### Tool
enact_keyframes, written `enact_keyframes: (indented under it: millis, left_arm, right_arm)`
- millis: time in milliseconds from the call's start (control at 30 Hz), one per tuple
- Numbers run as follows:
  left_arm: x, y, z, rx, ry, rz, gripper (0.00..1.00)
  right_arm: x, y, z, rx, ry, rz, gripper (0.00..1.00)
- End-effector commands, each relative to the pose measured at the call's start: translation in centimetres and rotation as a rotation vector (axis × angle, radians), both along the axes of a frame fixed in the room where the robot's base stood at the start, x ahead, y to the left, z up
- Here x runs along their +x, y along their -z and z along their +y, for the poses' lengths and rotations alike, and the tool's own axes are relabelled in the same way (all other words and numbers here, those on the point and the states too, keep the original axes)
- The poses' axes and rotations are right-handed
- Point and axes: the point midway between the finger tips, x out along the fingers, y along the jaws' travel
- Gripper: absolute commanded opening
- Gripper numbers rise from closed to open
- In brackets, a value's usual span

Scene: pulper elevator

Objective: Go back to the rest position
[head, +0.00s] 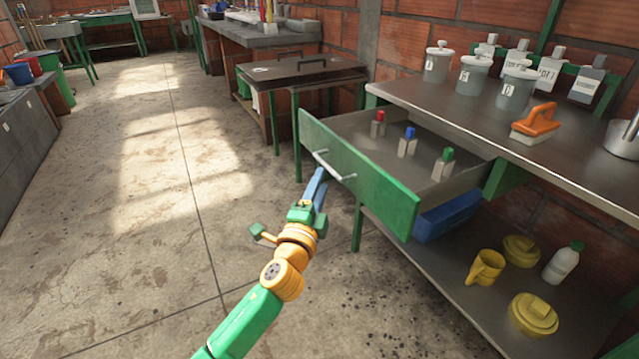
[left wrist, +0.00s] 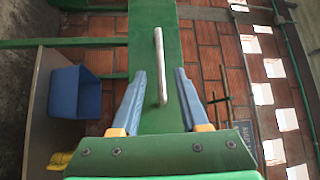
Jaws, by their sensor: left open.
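My left gripper (head: 316,190) is in front of the green drawer front, close to its metal handle (head: 333,168). In the left wrist view the two blue fingers (left wrist: 160,100) stand apart, with the handle (left wrist: 159,65) showing between and beyond them. I cannot tell whether the fingers touch the handle. The drawer (head: 385,190) is pulled out from under the metal table. Inside it stand three small grey blocks with a red top (head: 378,122), a blue top (head: 407,140) and a green top (head: 444,163). My right gripper is not in view.
The metal table (head: 440,100) holds several lidded jars, an orange brush (head: 536,122) and a metal pot (head: 624,138). The lower shelf holds a blue bin (head: 447,217), a yellow mug (head: 485,267) and a white bottle (head: 562,263). The concrete floor (head: 120,240) at left is clear.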

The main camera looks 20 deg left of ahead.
Motion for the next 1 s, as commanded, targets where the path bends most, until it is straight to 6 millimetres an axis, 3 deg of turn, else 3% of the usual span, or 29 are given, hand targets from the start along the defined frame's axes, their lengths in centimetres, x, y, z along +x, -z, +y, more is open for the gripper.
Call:
enact_keyframes:
  millis: [467,533,567,633,767,800,900,1000]
  left_arm:
    - [-0.5,0.1,-0.1,-0.001,0.0,0.002,0.44]
    - [-0.4,1.6,0.1,-0.022,0.002,0.036,0.44]
    - [-0.4,3.1,0.2,-0.044,0.002,0.069,0.44]
    - [-0.7,8.4,0.5,-0.129,0.002,0.189,0.44]
    - [-4.6,21.8,1.1,-0.371,-0.047,0.485,0.44]
    - [-6.6,25.7,1.2,-0.449,-0.076,0.571,0.44]
    - [-12.8,34.1,1.2,-0.638,-0.174,0.767,0.44]
    - [-19.5,40.2,1.1,-0.796,-0.293,0.918,0.44]
  right_arm:
    - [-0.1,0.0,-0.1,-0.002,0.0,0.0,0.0]
    - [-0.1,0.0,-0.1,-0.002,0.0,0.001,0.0]
    - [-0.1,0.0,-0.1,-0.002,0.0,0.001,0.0]
    - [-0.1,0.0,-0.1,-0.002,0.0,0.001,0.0]
    - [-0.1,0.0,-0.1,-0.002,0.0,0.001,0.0]
    - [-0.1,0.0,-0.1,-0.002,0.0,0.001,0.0]
    - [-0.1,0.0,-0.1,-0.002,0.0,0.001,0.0]
    - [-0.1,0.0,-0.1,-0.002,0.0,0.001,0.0]
